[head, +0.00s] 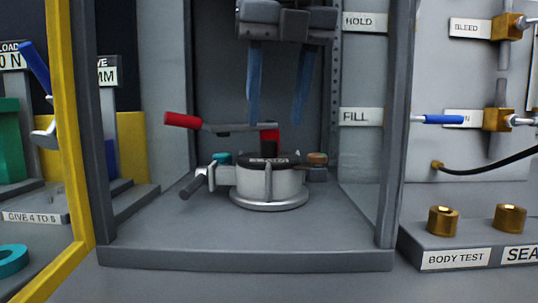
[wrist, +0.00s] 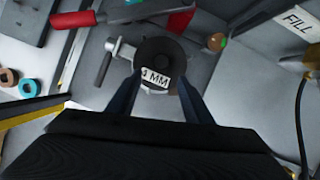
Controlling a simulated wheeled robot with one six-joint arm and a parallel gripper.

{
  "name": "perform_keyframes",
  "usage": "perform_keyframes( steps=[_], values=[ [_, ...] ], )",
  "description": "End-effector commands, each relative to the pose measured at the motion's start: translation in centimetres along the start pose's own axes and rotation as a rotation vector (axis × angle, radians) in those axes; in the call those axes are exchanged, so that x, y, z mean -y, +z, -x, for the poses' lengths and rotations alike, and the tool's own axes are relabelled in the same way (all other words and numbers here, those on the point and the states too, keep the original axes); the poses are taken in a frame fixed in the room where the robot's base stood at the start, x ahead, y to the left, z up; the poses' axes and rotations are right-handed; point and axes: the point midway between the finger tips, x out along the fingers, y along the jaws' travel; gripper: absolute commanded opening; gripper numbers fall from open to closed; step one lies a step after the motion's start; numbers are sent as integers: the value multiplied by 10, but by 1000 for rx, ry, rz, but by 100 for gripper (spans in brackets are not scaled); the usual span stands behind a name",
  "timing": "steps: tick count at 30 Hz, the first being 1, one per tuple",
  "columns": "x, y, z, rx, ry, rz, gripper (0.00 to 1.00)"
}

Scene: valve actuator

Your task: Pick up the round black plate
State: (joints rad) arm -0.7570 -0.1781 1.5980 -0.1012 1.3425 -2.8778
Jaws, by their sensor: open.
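The round black plate (head: 272,158) lies flat on top of a pale round fixture (head: 268,186) inside the grey cabinet. It has a white label, which reads partly "MM" in the wrist view, where the plate (wrist: 158,52) is near the top middle. My gripper (head: 275,122) hangs above the plate with its two blue fingers pointing down. It is open and empty. In the wrist view the gripper (wrist: 159,80) has its fingertips on either side of the plate's near edge. I cannot tell the exact height gap.
A red-gripped lever (head: 183,121) reaches across behind the fixture to a red block. A dark-handled clamp (head: 194,186) sticks out at the fixture's left, a brown knob (head: 317,158) at its right. Cabinet posts (head: 398,130) stand on both sides. The cabinet floor (head: 190,232) in front is clear.

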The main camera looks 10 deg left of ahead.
Motion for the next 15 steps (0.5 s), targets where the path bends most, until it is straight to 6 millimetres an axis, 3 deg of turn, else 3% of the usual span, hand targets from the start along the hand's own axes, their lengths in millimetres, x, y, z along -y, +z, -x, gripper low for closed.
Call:
perform_keyframes(
  steps=[8,15],
  values=[
    [0,16,-8,0,0,0,46],
    [0,15,-37,-2,0,0,46]
  ],
)
